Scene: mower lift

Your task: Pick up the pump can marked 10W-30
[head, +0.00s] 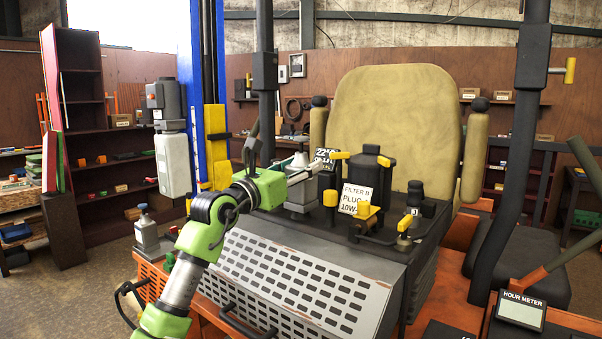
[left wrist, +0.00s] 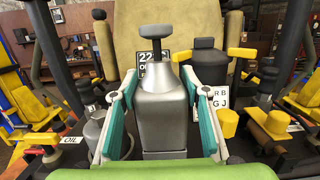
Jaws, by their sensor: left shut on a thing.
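A grey metal can (left wrist: 165,125) with a dark pump top (left wrist: 157,55) stands between the fingers of my left gripper (left wrist: 158,85). The fingers are closed on its two sides in the left wrist view. In the head view my left gripper (head: 298,179) reaches from the left to the same can (head: 301,198), at the left of the machine's dark deck. No 10W-30 mark is readable on the can's visible faces. A white card (head: 354,198) reading "FILTER B", "PLUG" and a partly hidden "10W-" line stands right of it. My right gripper is not in view.
A dark cylinder (head: 372,174) and yellow-handled parts (head: 404,223) crowd the deck right of the can. A rounder grey can (left wrist: 97,130) stands close left in the left wrist view. The tan seat (head: 396,115) rises behind. A blue-topped bottle (head: 146,230) stands farther left.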

